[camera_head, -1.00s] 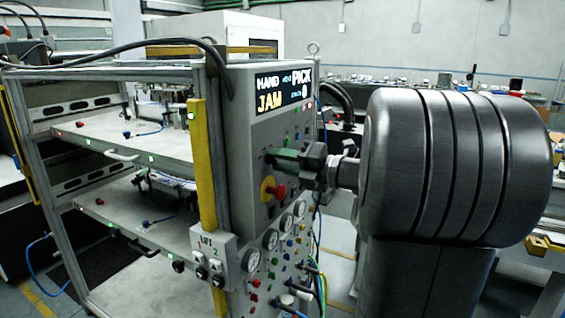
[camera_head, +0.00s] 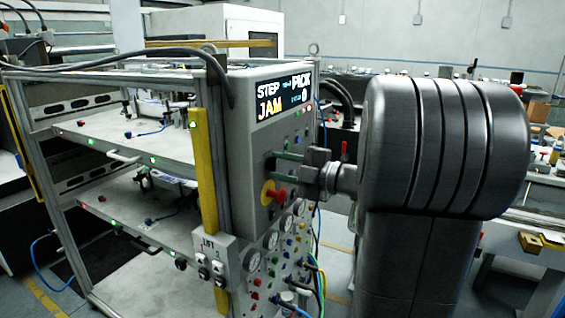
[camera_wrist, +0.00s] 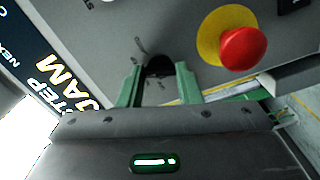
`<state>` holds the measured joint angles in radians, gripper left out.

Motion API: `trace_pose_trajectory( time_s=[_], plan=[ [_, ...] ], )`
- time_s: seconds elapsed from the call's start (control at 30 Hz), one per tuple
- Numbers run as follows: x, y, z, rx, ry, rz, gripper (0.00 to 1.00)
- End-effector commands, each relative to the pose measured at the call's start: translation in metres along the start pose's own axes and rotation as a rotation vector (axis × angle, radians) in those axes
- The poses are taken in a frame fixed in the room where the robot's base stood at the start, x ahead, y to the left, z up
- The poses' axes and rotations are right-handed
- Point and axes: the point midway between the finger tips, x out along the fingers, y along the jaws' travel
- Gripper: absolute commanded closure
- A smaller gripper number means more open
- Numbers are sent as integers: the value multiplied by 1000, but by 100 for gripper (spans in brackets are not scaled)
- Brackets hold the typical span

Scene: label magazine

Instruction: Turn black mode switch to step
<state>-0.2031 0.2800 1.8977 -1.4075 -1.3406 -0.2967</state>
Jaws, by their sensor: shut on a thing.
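The black mode switch (camera_wrist: 159,67) shows in the wrist view as a dark knob on the grey panel, between the two green fingers of my gripper (camera_wrist: 158,84). The fingers are shut on it from both sides. The display (camera_head: 284,92) above reads STEP, PICK and JAM. It also shows in the wrist view (camera_wrist: 62,80).
A red mushroom button (camera_head: 278,193) on a yellow disc sits just below my gripper. Gauges (camera_head: 271,240), small coloured buttons and hoses fill the lower panel. A yellow post (camera_head: 203,165) stands at the panel's left edge, beside the open shelves.

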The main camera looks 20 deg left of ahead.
Motion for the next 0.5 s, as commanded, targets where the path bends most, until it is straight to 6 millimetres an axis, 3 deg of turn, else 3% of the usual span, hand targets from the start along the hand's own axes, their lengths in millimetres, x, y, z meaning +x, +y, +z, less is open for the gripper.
trace_pose_trajectory(
  time_s=[0.5],
  plan=[
    [0,-1,0,67,-1,0,91]
  ],
)
